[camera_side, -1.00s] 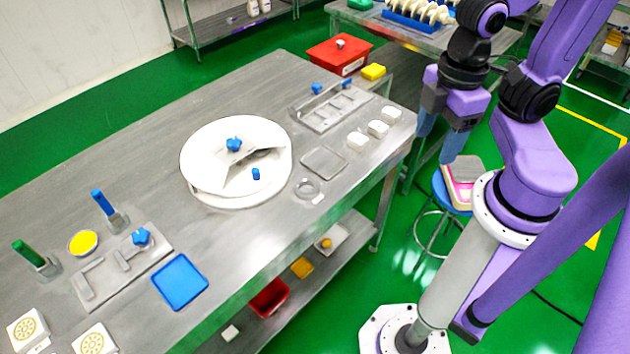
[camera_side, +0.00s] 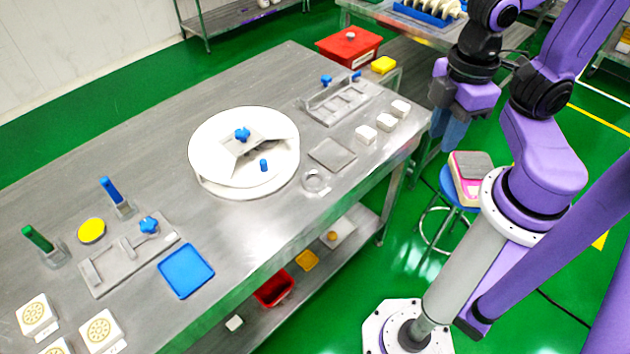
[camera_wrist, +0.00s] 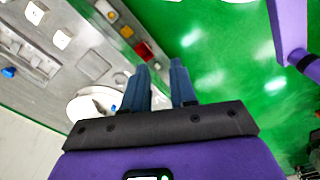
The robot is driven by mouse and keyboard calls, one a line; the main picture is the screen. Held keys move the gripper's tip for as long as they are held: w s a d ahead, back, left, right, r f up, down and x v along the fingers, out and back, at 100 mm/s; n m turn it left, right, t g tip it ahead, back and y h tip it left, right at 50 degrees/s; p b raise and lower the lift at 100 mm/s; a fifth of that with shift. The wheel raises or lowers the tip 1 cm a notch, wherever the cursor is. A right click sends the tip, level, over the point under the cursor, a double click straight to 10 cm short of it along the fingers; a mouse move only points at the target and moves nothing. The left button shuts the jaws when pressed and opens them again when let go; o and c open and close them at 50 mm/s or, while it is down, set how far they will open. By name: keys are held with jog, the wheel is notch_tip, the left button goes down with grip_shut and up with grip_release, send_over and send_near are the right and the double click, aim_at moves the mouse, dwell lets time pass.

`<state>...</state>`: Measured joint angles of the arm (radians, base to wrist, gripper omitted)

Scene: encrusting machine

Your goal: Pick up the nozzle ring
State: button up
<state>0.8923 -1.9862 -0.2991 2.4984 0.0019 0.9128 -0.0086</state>
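The nozzle ring (camera_side: 316,180), a small grey metal ring, lies flat near the table's front edge, to the right of the large white round turntable (camera_side: 222,180). I cannot make the ring out clearly in the wrist view. My gripper (camera_side: 450,148) hangs off the table's right end, to the right of the ring and well apart from it. Its fingers point down and overlap in the side view. In the wrist view my gripper (camera_wrist: 160,66) has its two blue fingers apart, with nothing between them.
A grey square plate (camera_side: 332,154) lies beside the ring, with white blocks (camera_side: 386,122) further right. A grey fixture (camera_side: 340,101) stands behind them. A blue tray (camera_side: 186,271) lies left. A stool holding a pink-and-beige box (camera_side: 470,178) stands on the floor near my gripper.

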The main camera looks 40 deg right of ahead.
jog(key=w+a+f+n, duration=0.1)
jog(key=w+a, duration=0.2)
jog(key=w, duration=0.4)
jog(key=w+a+f+n, duration=0.1)
jog(key=w+a+n, duration=0.15)
jog(key=w, duration=0.45)
jog(key=n, duration=0.2)
send_over(308, 174)
jog(key=shift+m, duration=0.25)
jog(key=f, duration=1.6)
jog(key=shift+w+a+f, duration=0.15)
jog(key=shift+a+f, duration=0.1)
jog(key=shift+f, duration=0.05)
jog(key=shift+d+f, duration=0.2)
jog(key=shift+f, duration=2.45)
grip_shut()
